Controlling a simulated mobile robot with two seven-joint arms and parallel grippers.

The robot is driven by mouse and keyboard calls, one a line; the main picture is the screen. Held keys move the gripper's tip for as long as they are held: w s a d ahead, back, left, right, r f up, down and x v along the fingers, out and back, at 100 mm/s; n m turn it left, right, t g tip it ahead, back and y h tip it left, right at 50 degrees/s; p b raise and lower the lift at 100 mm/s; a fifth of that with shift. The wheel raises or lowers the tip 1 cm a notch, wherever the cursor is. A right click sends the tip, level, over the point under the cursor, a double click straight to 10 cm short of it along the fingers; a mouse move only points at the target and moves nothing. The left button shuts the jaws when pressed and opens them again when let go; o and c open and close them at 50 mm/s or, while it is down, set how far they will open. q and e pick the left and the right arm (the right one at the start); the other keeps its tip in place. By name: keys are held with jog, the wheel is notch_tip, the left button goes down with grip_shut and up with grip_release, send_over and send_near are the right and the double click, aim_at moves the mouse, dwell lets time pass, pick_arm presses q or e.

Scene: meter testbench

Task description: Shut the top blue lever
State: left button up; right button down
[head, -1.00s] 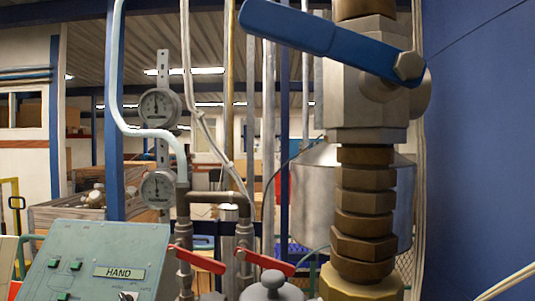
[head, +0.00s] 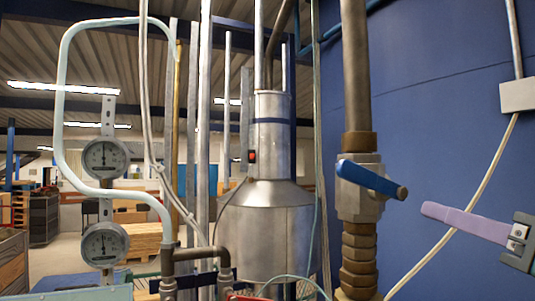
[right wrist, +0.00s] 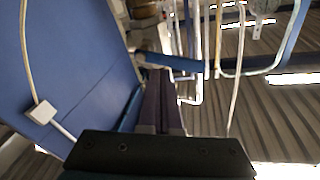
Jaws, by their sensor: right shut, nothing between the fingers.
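The top blue lever (head: 370,178) sits on a grey valve body (head: 358,208) in a brown vertical pipe. In the right wrist view the shut fingers (right wrist: 161,76) point towards a blue bar (right wrist: 182,66), which looks like the lever; the gap there is hard to judge. My left gripper is not in view.
Two round gauges (head: 105,158) on a bracket stand at the left beside a pale bent pipe (head: 62,120). A metal tank (head: 268,225) stands behind the valve. A blue wall (head: 450,100) with a cable and white box (head: 518,95) is at the right.

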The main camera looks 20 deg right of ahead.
notch_tip(320, 180, up, 6)
jog(key=a+t+y, duration=0.1)
jog(key=t, duration=0.1)
notch_tip(320, 180, up, 4)
jog(key=b, duration=0.2)
send_over(375, 182)
jog(key=s, duration=0.3)
pick_arm(q)
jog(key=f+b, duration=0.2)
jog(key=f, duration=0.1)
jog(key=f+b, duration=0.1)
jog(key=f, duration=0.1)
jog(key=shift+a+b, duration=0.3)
jog(key=shift+b, duration=0.05)
pick_arm(e)
jog(key=shift+n+t+y, duration=0.3)
jog(key=shift+y, duration=0.1)
jog(key=f, duration=0.1)
jog(key=a+f, duration=0.1)
jog(key=w+a+f, duration=0.1)
jog(key=f, duration=0.1)
jog(key=shift+a, duration=0.1)
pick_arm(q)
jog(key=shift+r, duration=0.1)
